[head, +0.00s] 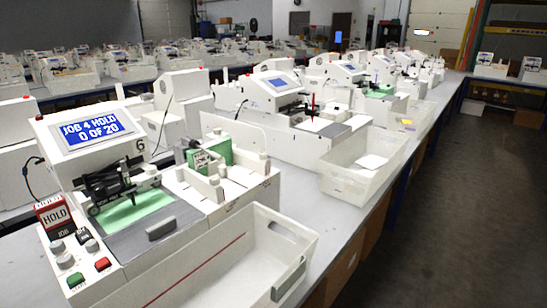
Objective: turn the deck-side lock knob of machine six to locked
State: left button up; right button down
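Machine six (128,160) is the white plotter at the near left, with a "6" beside its tilted screen (93,129). The blue screen reads "JOB 4 HOLD" and "0 OF 20". A black pen carriage stands over a green sheet (135,210) on its deck. Small pale knob-like caps show at the deck's right side (216,183) and on the front-left control panel (65,260). I cannot tell which is the deck-side lock knob or read its setting. Neither of my grippers is in view.
A red-and-white "HOLD" sign (56,217) stands by a green button (75,280) and a red button (103,263). An empty white bin (285,235) sits in front of the machine. Similar plotters continue along the bench to the right. Open floor (440,220) lies at the right.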

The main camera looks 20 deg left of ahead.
aim_at(214, 179)
jog(key=u, duration=1.25)
